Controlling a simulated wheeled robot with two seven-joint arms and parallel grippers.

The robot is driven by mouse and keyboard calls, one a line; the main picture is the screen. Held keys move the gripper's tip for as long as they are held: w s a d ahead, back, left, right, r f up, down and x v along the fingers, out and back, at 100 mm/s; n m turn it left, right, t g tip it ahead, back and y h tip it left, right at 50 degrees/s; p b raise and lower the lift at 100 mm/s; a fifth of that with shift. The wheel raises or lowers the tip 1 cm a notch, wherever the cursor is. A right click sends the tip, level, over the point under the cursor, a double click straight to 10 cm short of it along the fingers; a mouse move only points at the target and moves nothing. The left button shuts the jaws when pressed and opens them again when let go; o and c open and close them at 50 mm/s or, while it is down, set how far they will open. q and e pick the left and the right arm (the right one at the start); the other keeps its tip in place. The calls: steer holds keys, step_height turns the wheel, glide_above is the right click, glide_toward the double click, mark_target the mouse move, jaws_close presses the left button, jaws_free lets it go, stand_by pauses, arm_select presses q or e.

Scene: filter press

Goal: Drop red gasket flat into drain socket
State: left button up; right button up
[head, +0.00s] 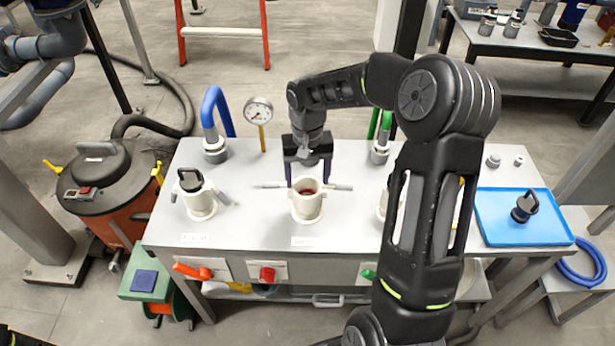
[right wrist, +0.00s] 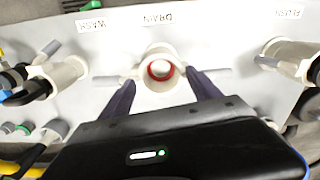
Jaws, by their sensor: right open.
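The drain socket (head: 306,212) is a cream cup at the middle of the grey bench, with a side rod on each side. It also shows in the right wrist view (right wrist: 160,96), by the DRAIN label. The red gasket (right wrist: 153,74) is a ring inside the socket's mouth, around a pale centre; it looks about level, but its exact seating is hard to tell. In the head view it is a dark red patch (head: 308,191). My right gripper (head: 308,181) is open over the socket, its dark purple fingers either side of the mouth, apart from the gasket.
The left socket (head: 201,206) holds a black-handled plug. The right socket is partly behind my right arm. A blue pipe (head: 215,105) and a gauge (head: 258,110) stand at the back. A blue tray (head: 500,232) with a black-handled plug (head: 525,206) lies right.

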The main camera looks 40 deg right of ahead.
step_height(320, 180, up, 7)
steer(key=shift+r+b, duration=0.2)
steer(key=shift+b, duration=0.2)
stand_by(0.4)
